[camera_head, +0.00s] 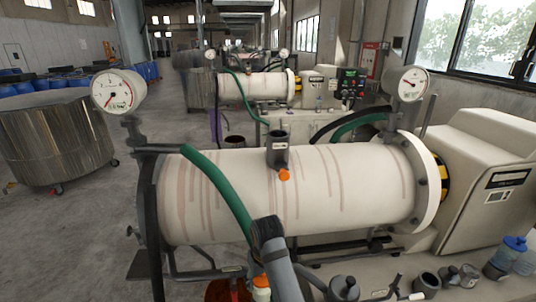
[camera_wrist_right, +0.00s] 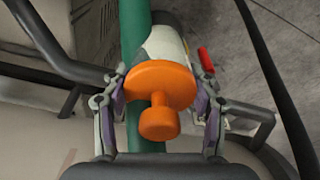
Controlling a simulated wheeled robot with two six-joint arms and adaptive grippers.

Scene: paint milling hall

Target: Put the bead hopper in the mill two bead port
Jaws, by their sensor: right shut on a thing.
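The bead hopper (camera_wrist_right: 158,82) has an orange round top with a knob and a pale body that narrows behind it in the right wrist view. My right gripper (camera_wrist_right: 160,100) is shut on it, one finger on each side of the orange top. In the head view the hopper (camera_head: 262,283) shows low at the bottom edge, beside my grey right arm, in front of the near mill (camera_head: 335,190). A dark upright port (camera_head: 278,155) with an orange fitting stands on that mill's drum. Mill numbers are not readable. My left gripper is out of view.
A green hose (camera_head: 215,185) slants across the near drum and runs behind the hopper in the wrist view. Gauges (camera_head: 118,92) (camera_head: 413,84) stand at both drum ends. Another mill (camera_head: 255,86) stands behind. Jars (camera_head: 343,288) and blue-lidded containers (camera_head: 510,252) stand front right.

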